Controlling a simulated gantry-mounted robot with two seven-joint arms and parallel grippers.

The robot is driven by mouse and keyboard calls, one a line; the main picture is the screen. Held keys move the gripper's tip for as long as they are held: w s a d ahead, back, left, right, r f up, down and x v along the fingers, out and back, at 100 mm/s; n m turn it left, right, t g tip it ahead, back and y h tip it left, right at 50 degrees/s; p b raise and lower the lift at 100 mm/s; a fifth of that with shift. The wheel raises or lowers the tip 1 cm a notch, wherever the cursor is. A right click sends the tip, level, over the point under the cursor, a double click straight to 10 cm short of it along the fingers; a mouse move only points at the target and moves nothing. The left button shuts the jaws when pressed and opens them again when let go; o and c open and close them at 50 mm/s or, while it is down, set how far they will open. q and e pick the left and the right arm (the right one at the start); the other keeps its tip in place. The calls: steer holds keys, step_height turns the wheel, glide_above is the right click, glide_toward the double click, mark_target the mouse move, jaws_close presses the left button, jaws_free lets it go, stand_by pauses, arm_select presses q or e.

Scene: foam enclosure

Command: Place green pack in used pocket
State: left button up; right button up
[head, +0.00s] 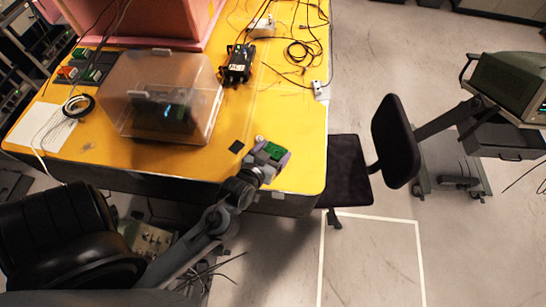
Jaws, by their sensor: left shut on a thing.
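My left gripper (271,152) is at the near right part of the yellow table, its arm coming up from the lower left. It is shut on a small green pack (274,150), which shows between its pale purple fingers. I cannot tell whether the pack touches the tabletop. A dark tray with pockets (97,74) lies at the far left of the table, well away from the gripper. A green piece and an orange piece show in it. I cannot tell which pocket is the used one. My right gripper is not in view.
A clear plastic box (195,128) stands on the yellow table (296,110) between gripper and tray. A pink foam enclosure (150,18) is behind it. A black device (238,64), loose cables and a small black square (237,147) lie nearby. A dark chair (395,140) stands right.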

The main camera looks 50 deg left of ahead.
mark_target(273, 159)
arm_select(q)
steer(key=shift+f, duration=1.65)
steer(key=shift+f, duration=0.15)
steer(key=o, duration=1)
